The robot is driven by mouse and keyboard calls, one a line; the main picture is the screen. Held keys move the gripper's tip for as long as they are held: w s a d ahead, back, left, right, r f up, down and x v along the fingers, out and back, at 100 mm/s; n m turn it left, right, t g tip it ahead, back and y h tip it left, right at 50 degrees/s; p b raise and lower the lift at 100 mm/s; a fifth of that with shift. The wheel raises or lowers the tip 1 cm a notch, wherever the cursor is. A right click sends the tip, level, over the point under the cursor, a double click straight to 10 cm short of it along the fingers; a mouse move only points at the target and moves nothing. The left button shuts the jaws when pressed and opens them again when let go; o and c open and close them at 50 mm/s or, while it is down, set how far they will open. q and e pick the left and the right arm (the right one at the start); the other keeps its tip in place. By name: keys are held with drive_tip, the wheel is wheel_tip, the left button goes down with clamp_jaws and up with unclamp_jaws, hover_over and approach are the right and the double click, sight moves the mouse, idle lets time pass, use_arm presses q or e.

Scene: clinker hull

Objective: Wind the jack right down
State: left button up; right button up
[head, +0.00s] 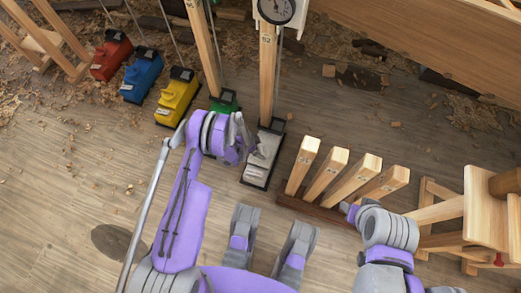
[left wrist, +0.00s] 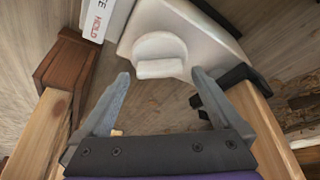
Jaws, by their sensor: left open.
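A pale grey-white jack (head: 262,152) stands on the floor at the foot of a wooden post (head: 267,85). In the left wrist view the white jack body (left wrist: 200,25) carries a round knob (left wrist: 158,48) with a raised bar across it. My left gripper (head: 248,138) is beside this jack in the head view. In the left wrist view my left gripper (left wrist: 160,76) is open, one finger on each side of the knob's bar, with gaps between. Green (head: 224,102), yellow (head: 178,97), blue (head: 142,75) and red (head: 111,55) jacks stand further left. My right gripper's fingers cannot be made out.
A round dial (head: 277,9) sits on the post above the white jack. A rack of upright wooden blocks (head: 326,174) stands to the right. A wooden stand (head: 475,215) is at the far right. Shavings litter the floor (head: 80,190). A lettered label (left wrist: 97,20) is beside the jack.

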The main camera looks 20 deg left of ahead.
use_arm(q)
drive_tip(key=shift+x, duration=1.05)
drive_tip(key=shift+c, duration=0.2)
drive_tip(key=c, duration=1.2)
